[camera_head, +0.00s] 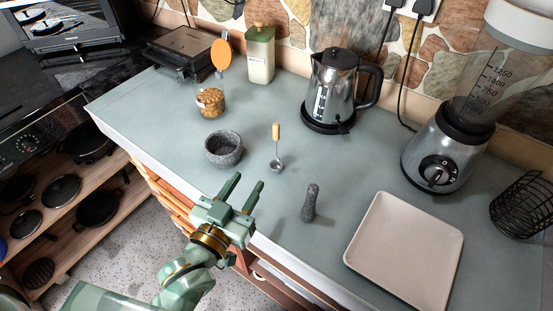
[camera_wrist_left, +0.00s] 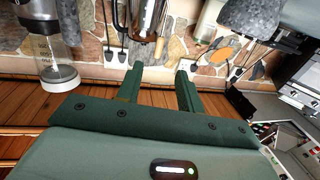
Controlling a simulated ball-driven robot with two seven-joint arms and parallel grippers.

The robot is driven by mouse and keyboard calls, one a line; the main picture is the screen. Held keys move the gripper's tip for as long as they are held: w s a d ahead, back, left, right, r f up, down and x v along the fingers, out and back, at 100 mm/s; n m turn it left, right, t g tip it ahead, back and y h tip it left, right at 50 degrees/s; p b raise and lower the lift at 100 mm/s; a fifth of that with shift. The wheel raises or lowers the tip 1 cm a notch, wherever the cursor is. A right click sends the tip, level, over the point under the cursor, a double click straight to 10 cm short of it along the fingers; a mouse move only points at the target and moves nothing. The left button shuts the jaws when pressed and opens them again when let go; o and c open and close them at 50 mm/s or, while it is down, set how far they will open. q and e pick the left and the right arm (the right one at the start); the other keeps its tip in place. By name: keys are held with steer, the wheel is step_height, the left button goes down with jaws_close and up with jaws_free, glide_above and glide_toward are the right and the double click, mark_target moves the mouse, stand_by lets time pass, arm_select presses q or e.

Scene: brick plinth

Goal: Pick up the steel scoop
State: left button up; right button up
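The steel scoop (camera_head: 277,157) lies on the grey-green counter, with its pale wooden handle pointing to the back and its small metal bowl nearest me. My left gripper (camera_head: 250,183) is over the counter's front edge, in front of and a little left of the scoop. Its two green fingers are apart, with nothing between them. The open fingers also show in the left wrist view (camera_wrist_left: 160,78). My right gripper is not in view.
A stone mortar (camera_head: 224,149) stands left of the scoop and its pestle (camera_head: 310,203) stands to the right. A jar (camera_head: 211,101), green canister (camera_head: 260,55) and kettle (camera_head: 335,90) stand behind. A square plate (camera_head: 405,250) and blender (camera_head: 447,150) are at right.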

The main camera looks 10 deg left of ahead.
arm_select(q)
steer(key=b, duration=0.1)
glide_toward(275, 138)
steer(key=x, duration=0.5)
steer(key=shift+w+f, duration=0.15)
steer(key=shift+w, duration=0.05)
steer(key=b+x, duration=0.1)
steer(key=x, duration=0.4)
steer(key=shift+w, duration=0.25)
steer(key=shift+r, duration=0.25)
jaws_close()
